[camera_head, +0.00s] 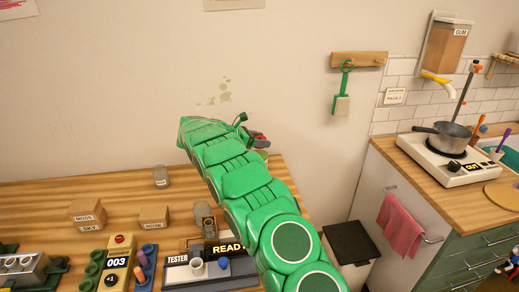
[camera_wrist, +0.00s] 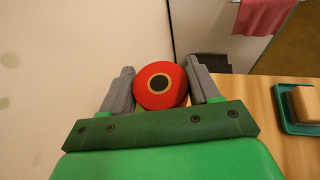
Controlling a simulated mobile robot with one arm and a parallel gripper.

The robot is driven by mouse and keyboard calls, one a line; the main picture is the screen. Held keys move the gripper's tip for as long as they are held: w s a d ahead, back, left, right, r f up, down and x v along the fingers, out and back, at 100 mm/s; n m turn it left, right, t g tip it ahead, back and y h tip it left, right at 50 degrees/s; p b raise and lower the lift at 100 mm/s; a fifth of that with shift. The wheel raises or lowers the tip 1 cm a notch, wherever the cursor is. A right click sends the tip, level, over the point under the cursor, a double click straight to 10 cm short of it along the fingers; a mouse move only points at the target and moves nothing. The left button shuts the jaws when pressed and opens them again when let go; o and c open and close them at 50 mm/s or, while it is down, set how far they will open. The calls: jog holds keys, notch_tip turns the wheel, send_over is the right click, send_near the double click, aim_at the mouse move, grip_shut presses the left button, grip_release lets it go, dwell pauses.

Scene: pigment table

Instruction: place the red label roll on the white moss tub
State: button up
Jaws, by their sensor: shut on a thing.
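The red label roll (camera_wrist: 177,92) is between the two grey fingers of my gripper (camera_wrist: 160,78) in the wrist view, its round face with a tan ring and dark centre towards the camera. My gripper is shut on it. In the head view, a small red part of the roll (camera_head: 260,138) shows at the end of my green arm, raised near the wall, above the table's back right part. A brown box with a MOSS label (camera_head: 83,218) stands on the table at left. I cannot make out a white moss tub for certain.
A SKY label (camera_head: 90,227) is just below the MOSS label. Another small labelled brown box (camera_head: 154,216) and a greyish jar (camera_head: 161,177) stand on the table (camera_head: 40,195). Devices line the front edge. In the wrist view a green tray (camera_wrist: 284,112) holds a tan block (camera_wrist: 306,104).

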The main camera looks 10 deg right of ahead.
jog(key=shift+w+f, duration=0.85)
jog(key=shift+f, duration=1.75)
jog(key=o, duration=1.1)
jog(key=shift+f, duration=0.1)
jog(key=shift+c, duration=0.2)
jog(key=shift+s+a+r, duration=0.1)
jog(key=shift+a+r, duration=0.25)
jog(key=v, duration=1.1)
